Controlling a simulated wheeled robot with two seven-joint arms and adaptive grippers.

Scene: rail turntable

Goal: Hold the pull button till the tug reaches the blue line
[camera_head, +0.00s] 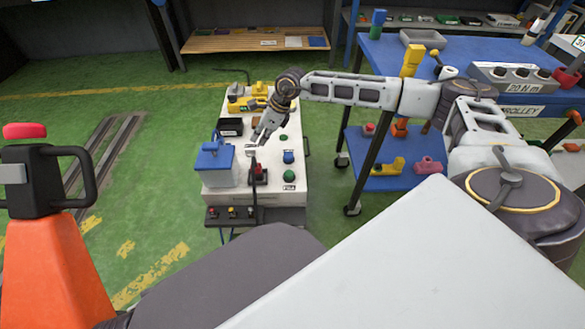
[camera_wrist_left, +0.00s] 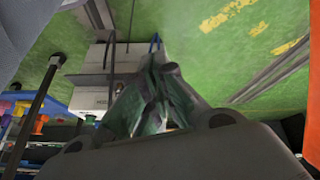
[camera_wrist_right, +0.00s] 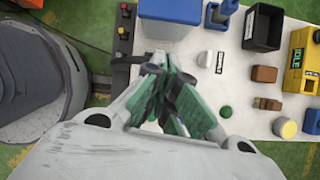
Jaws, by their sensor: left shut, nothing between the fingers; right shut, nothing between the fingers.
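A white workbench cart (camera_head: 220,193) stands in the middle of the head view. On its near right part are a round green button (camera_head: 289,175) with a white label (camera_head: 289,188) in front, too small to read surely, and a blue button (camera_head: 288,156) behind it. My right gripper (camera_head: 257,138) is shut and empty above the cart, left of these buttons. I cannot make out the tug or a blue line.
A blue-lidded box (camera_head: 213,160), a red-based lever (camera_head: 258,174), a black bin (camera_head: 230,127) and a yellow device (camera_wrist_right: 303,60) reading IDLE crowd the cart. Floor rails (camera_head: 110,145) run at left. A blue trolley (camera_head: 385,50) stands right. An orange handled machine (camera_head: 55,270) is at near left.

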